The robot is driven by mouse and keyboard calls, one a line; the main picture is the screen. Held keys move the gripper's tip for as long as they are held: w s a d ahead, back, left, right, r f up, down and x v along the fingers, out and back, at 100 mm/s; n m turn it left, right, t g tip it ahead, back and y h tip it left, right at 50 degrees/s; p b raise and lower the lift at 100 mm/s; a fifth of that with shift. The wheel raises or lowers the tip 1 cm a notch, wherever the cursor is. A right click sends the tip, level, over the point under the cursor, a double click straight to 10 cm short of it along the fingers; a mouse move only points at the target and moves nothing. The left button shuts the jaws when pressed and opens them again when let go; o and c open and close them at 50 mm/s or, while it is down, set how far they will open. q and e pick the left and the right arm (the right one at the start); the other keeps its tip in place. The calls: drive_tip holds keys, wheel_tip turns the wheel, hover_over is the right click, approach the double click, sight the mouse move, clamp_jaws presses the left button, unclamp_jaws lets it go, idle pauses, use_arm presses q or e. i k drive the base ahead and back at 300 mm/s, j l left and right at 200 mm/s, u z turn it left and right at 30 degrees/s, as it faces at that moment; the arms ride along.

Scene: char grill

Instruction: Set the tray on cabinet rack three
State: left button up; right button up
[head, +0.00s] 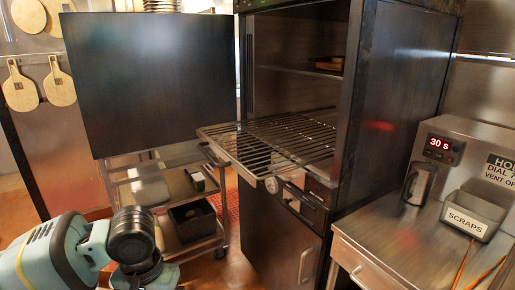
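The tall dark cabinet (405,90) stands open in the middle, its door (150,85) swung out to the left. A wire rack (270,145) sticks out of the front at mid height, with no tray on it. A higher rack (300,71) sits inside with a small brownish item (329,63) on it; I cannot tell what it is. Which rack is number three is not marked. I cannot make out the tray for certain. Part of my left arm shows at the lower left, but its gripper is not visible. My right gripper is out of view.
A steel counter (375,255) at the right holds a metal jug (420,183), a scraps bin (472,215) and a box with a "30 s" display (440,146). Wooden boards (20,88) hang at the left.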

sight(237, 131)
drive_tip(key=i+j, duration=0.2)
drive_tip(key=i, duration=0.2)
drive_tip(key=i+j, duration=0.2)
drive_tip(key=i, duration=0.2)
drive_tip(key=i+j, duration=0.2)
drive_tip(key=i, duration=0.25)
